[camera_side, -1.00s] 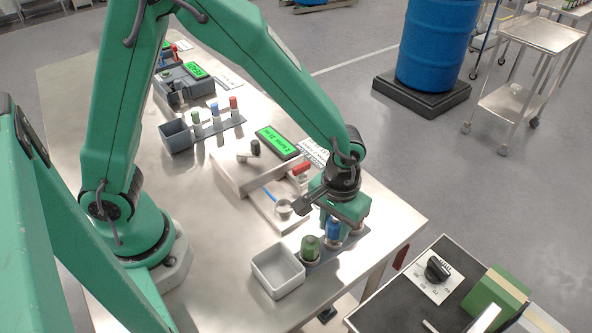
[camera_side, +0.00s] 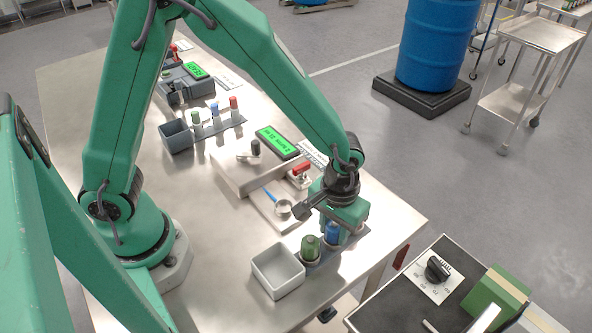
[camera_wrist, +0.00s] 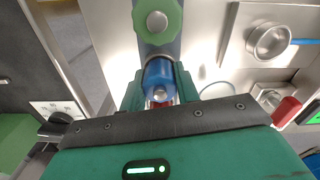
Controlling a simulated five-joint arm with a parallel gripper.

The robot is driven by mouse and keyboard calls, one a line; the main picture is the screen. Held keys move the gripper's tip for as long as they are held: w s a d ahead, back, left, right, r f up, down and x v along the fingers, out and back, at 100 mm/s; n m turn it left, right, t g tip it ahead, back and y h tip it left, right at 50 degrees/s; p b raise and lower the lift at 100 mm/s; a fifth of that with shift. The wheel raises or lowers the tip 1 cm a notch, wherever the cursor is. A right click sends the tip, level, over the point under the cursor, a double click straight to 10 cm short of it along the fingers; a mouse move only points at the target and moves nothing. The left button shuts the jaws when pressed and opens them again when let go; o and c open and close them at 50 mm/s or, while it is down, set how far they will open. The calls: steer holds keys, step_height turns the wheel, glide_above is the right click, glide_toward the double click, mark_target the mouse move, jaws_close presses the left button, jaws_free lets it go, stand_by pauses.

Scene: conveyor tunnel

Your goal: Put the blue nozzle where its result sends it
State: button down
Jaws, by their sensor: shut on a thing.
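The blue nozzle (camera_side: 332,232) stands upright in a grey rack (camera_side: 322,258) at the right end of the table, beside a green nozzle (camera_side: 311,247). My gripper (camera_side: 338,229) reaches down over it and is shut on it. The wrist view shows the blue nozzle (camera_wrist: 159,76) between my two green fingers (camera_wrist: 158,90), with the green nozzle (camera_wrist: 157,20) just beyond it. The nozzle's lower end is hidden, so I cannot tell whether it is off the rack. A green-lit display (camera_side: 277,141) on the table shows small upside-down text I cannot read surely.
An empty grey-white bin (camera_side: 278,270) stands left of the rack. A fixture with a round cup (camera_side: 283,208) and a red-handled part (camera_side: 301,169) lie behind. A second rack of capped tubes (camera_side: 217,122) and a dark bin (camera_side: 176,137) are farther back. A dial panel (camera_side: 437,270) is at right.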

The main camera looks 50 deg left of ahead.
steer(key=c, duration=0.9)
jaws_free()
steer(key=shift+c, duration=0.2)
steer(key=shift+r, duration=0.1)
steer(key=shift+r, duration=3.85)
